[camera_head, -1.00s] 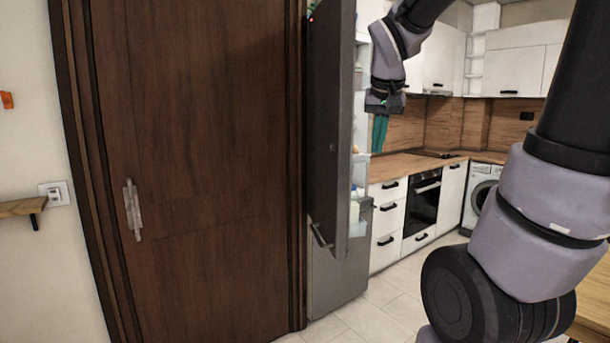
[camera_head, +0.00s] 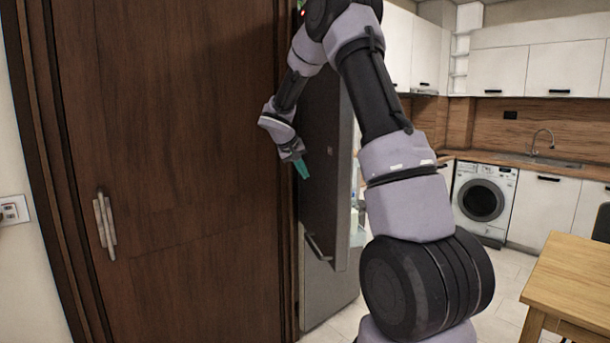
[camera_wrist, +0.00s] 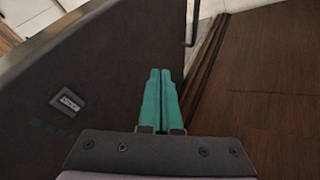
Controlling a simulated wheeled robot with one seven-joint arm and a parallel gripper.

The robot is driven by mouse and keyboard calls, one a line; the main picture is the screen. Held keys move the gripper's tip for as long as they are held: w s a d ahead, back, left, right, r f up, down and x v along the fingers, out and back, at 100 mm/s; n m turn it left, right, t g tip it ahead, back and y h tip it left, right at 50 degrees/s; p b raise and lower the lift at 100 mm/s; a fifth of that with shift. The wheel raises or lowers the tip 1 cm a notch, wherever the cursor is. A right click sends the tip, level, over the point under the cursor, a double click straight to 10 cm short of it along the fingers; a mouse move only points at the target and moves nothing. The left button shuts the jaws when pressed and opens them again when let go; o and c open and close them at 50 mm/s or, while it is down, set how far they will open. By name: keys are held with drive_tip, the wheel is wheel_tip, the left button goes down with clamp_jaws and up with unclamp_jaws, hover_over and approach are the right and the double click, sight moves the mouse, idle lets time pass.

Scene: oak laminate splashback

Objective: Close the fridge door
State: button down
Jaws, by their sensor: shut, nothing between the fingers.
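The fridge door (camera_head: 328,187) is a dark grey panel that stands open, swung out beside the brown wooden door. In the wrist view its dark outer face (camera_wrist: 75,80) fills the left side. A bar handle (camera_head: 318,247) sits low on it and also shows in the wrist view (camera_wrist: 192,22). Shelves and bottles inside the fridge (camera_head: 357,210) show past the door's edge, partly hidden by my arm. My gripper (camera_head: 304,172) is shut and empty, its teal fingers (camera_wrist: 158,98) in front of the door's outer face. I cannot tell whether they touch it.
A brown wooden door (camera_head: 180,170) with a metal handle (camera_head: 105,226) stands close on the left. A wooden table (camera_head: 575,275) is at the lower right. A washing machine (camera_head: 484,202) and white cabinets line the back. Tiled floor is clear between them.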

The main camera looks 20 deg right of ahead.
sight(327, 194)
drive_tip(key=shift+w+d+f, duration=0.35)
drive_tip(key=shift+d+f, duration=0.7)
drive_tip(key=shift+d, duration=0.3)
drive_tip(key=shift+w+d+f, duration=0.4)
drive_tip(key=shift+d+f, duration=0.65)
drive_tip(key=shift+d, duration=0.25)
drive_tip(key=shift+w+d+f, duration=0.35)
drive_tip(key=shift+d+f, duration=0.7)
drive_tip(key=shift+d, duration=0.3)
